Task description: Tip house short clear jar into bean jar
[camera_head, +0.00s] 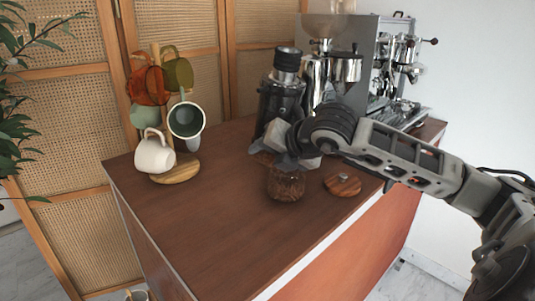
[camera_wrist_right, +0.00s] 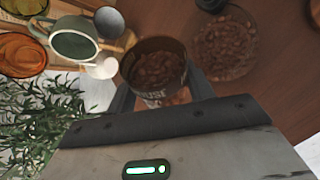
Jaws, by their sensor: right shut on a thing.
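The house short clear jar (camera_wrist_right: 165,97) is between the fingers of my right gripper (camera_wrist_right: 160,90) in the wrist view. It has dark lettering and brown beans inside, and its open mouth shows. In the head view my right gripper (camera_head: 290,148) mostly hides this jar, so its tilt is hard to tell. The bean jar (camera_head: 286,186) is clear glass with beans in it and stands open on the cart top, just below the gripper in the picture. In the wrist view the bean jar (camera_wrist_right: 225,45) lies right of the held jar. My left gripper is not in view.
A round wooden lid (camera_head: 342,185) lies right of the bean jar. A black grinder (camera_head: 283,85) and an espresso machine (camera_head: 395,75) stand behind. A mug tree (camera_head: 175,172) with several cups stands left. The cart top's front left is clear.

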